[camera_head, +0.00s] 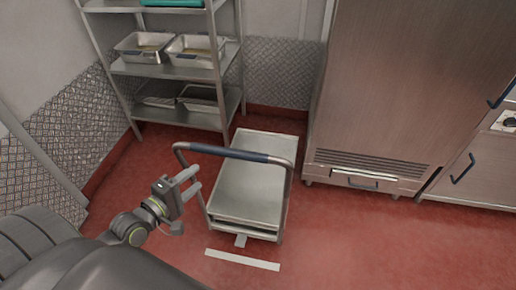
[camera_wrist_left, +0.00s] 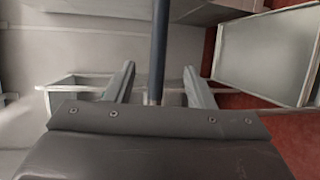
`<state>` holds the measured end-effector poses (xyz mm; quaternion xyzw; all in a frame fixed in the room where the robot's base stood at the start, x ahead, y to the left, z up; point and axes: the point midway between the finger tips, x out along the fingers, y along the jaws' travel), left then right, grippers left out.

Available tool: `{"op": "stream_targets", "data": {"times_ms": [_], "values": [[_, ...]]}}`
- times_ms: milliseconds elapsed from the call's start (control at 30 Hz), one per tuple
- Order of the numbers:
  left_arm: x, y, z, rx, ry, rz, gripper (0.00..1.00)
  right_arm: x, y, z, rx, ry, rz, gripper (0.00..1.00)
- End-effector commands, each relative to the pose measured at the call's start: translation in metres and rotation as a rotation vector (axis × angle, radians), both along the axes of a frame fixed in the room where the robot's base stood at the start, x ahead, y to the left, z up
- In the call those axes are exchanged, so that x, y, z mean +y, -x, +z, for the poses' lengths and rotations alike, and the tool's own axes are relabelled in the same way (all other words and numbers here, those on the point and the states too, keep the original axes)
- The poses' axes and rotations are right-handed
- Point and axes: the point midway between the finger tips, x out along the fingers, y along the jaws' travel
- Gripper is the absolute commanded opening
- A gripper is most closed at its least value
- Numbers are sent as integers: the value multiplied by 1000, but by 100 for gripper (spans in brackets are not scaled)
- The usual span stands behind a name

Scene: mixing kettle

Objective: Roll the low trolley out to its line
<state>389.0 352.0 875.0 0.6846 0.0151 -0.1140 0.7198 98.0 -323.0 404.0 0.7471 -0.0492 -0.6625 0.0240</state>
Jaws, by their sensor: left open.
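The low trolley (camera_head: 252,180) is a flat steel cart on the red floor, with an upright push handle (camera_head: 230,153) at its near end. The handle has a dark blue grip. My left gripper (camera_head: 192,182) is open beside the left side of the handle in the head view. In the left wrist view the blue grip (camera_wrist_left: 160,40) runs upright in the picture between the open fingers (camera_wrist_left: 160,78), and I cannot tell its depth. The trolley deck (camera_wrist_left: 268,55) shows at right there. A pale line (camera_head: 242,260) lies on the floor nearer than the trolley. My right gripper is out of view.
A steel shelf rack (camera_head: 178,72) with pans stands behind the trolley to the left. A large steel cabinet (camera_head: 400,90) stands close on the trolley's right. Red floor (camera_head: 370,240) is clear in front of the cabinet and around the pale line.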

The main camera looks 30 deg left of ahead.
Motion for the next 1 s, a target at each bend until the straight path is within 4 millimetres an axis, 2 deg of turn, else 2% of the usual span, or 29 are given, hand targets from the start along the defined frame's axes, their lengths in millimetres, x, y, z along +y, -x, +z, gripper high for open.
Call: {"op": "stream_targets", "data": {"times_ms": [133,267,467,1000], "values": [[1,6,3,7,7,-16,49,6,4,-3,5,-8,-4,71],[-1,-3,1,6,9,-15,49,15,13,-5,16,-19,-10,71],[-6,-34,-4,3,9,-15,49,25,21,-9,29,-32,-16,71],[-22,-130,-23,6,10,-15,49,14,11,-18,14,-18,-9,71]]}}
